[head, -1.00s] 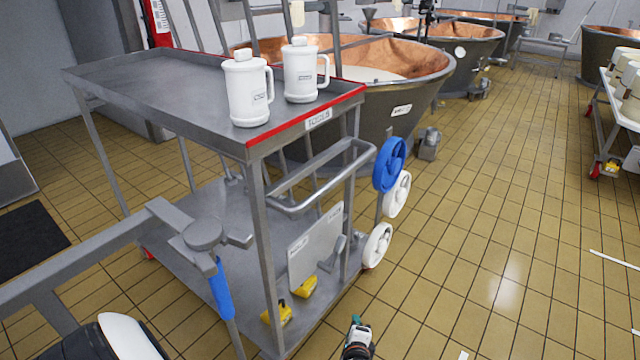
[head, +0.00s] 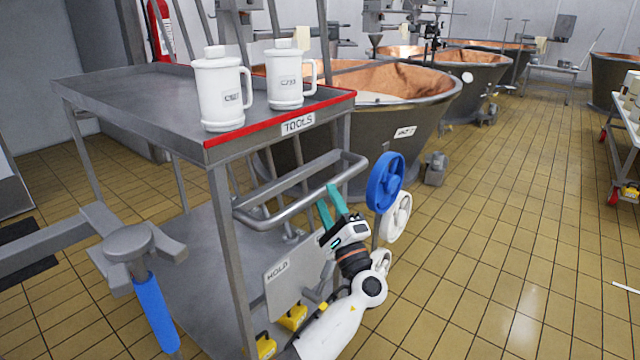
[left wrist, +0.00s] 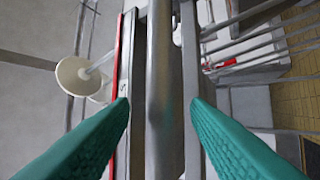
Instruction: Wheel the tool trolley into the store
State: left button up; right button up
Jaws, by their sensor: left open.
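The tool trolley (head: 130,92) is a grey metal cart with a red front edge, a TOOLS label (head: 298,124) and white castors. Its U-shaped push handle (head: 300,187) juts out below the top shelf. My left gripper (head: 327,194), with teal fingers, is at the handle's right part in the head view. In the left wrist view the open fingers (left wrist: 160,108) lie either side of the handle bar (left wrist: 160,60), apart from it as far as I can tell. A plate marked HOLD (head: 280,285) is low on the trolley. My right gripper is not in view.
Two white lidded jugs (head: 222,95) stand on the top shelf. A copper vat (head: 385,110) is close behind the trolley. A grey bar with a blue grip (head: 155,312) is at the left front.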

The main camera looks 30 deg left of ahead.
pick_arm(q)
jog(key=x, duration=0.5)
jog(key=shift+f, duration=0.1)
grip_shut()
